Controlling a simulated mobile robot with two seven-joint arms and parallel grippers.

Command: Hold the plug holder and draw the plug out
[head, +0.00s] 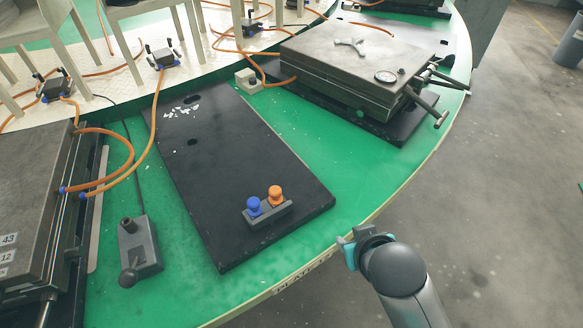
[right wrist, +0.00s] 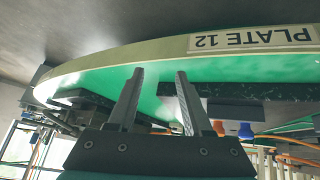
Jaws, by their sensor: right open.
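The plug holder (head: 278,213) is a small dark grey block on the black plate. A blue plug (head: 253,205) and an orange plug (head: 275,194) stand upright in it, side by side. My right gripper (head: 352,247) is at the turntable's edge, to the right of and nearer than the holder, apart from it. In the right wrist view its two fingers (right wrist: 160,78) are spread with nothing between them. That view is upside down and shows the orange plug (right wrist: 218,128) and the blue plug (right wrist: 246,131) beyond the right finger. My left gripper is not in view.
The black plate (head: 225,165) lies on the green turntable (head: 330,160). A stacked metal mould (head: 350,62) stands at the back right, another (head: 35,215) at the left. A grey lever box (head: 140,250) stands left of the plate. Orange hoses cross behind.

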